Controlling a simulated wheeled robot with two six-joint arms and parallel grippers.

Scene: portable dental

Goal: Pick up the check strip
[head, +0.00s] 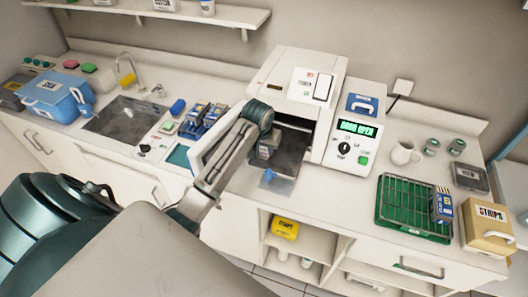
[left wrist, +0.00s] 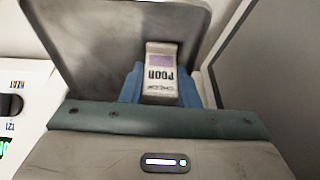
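The check strip (left wrist: 161,75) is a pale piece with a purple square and the word CHECK upside down, seen in the left wrist view. My left gripper (left wrist: 161,88) has its blue fingers against both sides of it, with no gap showing. In the head view my left gripper (head: 268,174) is over the grey tray at the mouth of the white sterilizer (head: 291,78). The arm and wrist cover much of that spot, so the strip is hard to make out there. My right gripper is in neither view.
The sterilizer's display (head: 357,129) reads DOOR OPEN, and its door (head: 209,148) stands open at left. A green rack (head: 402,210) with a blue packet (head: 441,206) and a STRIPS box (head: 487,226) are at right. A sink (head: 122,119) and blue container (head: 52,97) are at left.

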